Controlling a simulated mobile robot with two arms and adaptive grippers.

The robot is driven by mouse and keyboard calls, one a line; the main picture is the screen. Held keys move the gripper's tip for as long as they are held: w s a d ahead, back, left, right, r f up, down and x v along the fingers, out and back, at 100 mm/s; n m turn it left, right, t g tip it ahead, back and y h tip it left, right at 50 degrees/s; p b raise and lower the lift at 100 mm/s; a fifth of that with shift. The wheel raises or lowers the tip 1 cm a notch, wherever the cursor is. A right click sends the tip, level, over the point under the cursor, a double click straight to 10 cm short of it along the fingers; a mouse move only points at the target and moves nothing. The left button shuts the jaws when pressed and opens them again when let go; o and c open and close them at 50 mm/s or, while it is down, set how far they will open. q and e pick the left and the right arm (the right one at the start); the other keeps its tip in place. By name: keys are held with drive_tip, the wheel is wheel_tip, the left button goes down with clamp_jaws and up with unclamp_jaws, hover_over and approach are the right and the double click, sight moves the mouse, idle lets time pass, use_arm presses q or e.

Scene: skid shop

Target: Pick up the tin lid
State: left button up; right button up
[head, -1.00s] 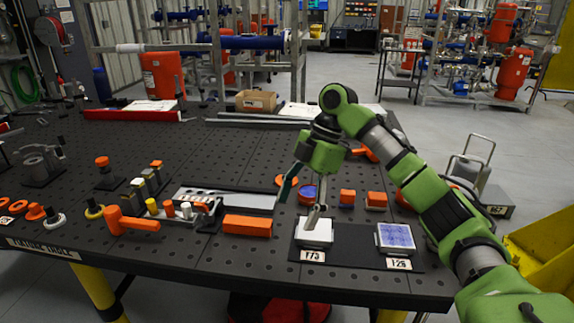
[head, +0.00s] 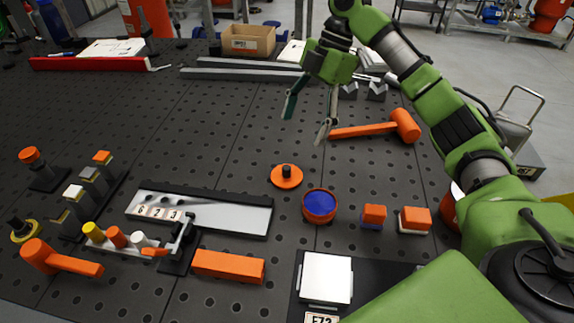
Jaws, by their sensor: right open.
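The tin lid, an orange disc with a dark knob (head: 286,176), lies flat on the dark perforated table. Just right of it and nearer stands the open orange tin (head: 320,206), blue inside. My right gripper (head: 306,117) hangs with its two fingers apart and empty, pictured above and beyond the lid and not touching it. My left gripper is not in view.
Right of the tin are two small orange-topped blocks (head: 374,215) (head: 414,220). An orange mallet (head: 380,129) lies beyond. A white plate (head: 326,278), a grey numbered fixture (head: 203,211) and an orange bar (head: 228,266) lie nearer.

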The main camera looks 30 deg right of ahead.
hover_over(287, 167)
drive_tip(key=d, duration=0.3)
drive_tip(key=f, duration=0.5)
drive_tip(key=shift+w+a+f, duration=0.25)
drive_tip(key=shift+f, duration=0.05)
drive_tip(key=shift+a+f, duration=0.2)
drive_tip(key=shift+f, duration=0.3)
drive_tip(key=p+x, duration=0.1)
drive_tip(key=x, duration=0.3)
drive_tip(key=shift+s+a, duration=0.2)
drive_tip(key=shift+a, duration=0.05)
drive_tip(key=shift+a+f, duration=0.1)
drive_tip(key=shift+f, duration=0.2)
drive_tip(key=c, duration=1.1)
